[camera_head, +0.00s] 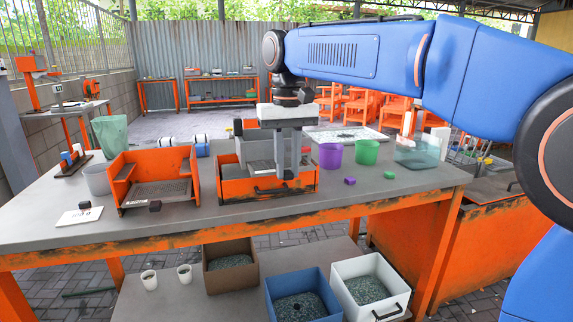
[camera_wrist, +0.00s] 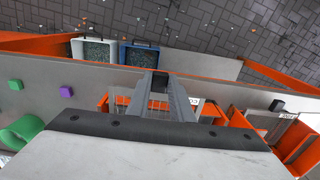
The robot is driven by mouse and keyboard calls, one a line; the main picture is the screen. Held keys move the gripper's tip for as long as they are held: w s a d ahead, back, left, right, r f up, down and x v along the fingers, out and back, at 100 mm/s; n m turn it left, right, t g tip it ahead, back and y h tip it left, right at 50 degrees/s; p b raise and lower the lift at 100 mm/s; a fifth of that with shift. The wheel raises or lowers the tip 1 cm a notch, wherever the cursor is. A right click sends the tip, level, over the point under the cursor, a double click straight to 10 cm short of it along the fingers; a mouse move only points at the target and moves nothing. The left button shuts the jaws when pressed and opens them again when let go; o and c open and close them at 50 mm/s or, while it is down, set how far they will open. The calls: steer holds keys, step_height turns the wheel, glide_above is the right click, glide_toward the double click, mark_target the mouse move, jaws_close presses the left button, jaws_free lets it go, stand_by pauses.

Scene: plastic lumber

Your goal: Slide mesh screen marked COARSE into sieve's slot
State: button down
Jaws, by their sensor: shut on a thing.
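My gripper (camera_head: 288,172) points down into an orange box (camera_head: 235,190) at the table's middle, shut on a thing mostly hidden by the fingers. In the wrist view the fingers (camera_wrist: 158,100) stand beside a white label (camera_wrist: 194,103) reading "CO", its rest covered; this fits the COARSE screen. Grey panels (camera_head: 258,152) show in the box by the fingers; I cannot tell which is held. Left of it stands an open-fronted orange frame (camera_head: 183,162) with a mesh floor, a small front label and a dark block (camera_head: 155,206). Which of these has the sieve's slot is unclear.
A white card (camera_head: 78,217) with a dark piece lies at the front left. Purple (camera_head: 330,156) and green (camera_head: 367,152) cups, two small cubes and a clear tub (camera_head: 417,152) stand to the right. Bins of gravel (camera_head: 302,306) sit below. The front right tabletop is clear.

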steer(key=shift+s+d, duration=0.2)
steer(key=shift+s, duration=0.55)
steer(key=shift+s+d, duration=0.2)
steer(key=shift+s, duration=0.5)
steer(key=shift+s+d, duration=0.2)
steer(key=shift+s, duration=0.55)
steer(key=shift+s, duration=0.1)
steer(key=shift+w+a, duration=0.45)
steer(key=shift+w, duration=1.15)
steer(key=shift+w+a, duration=0.45)
steer(key=shift+w, duration=1.15)
steer(key=shift+w+a, duration=0.45)
steer(key=shift+w, duration=1.15)
stand_by(0.9)
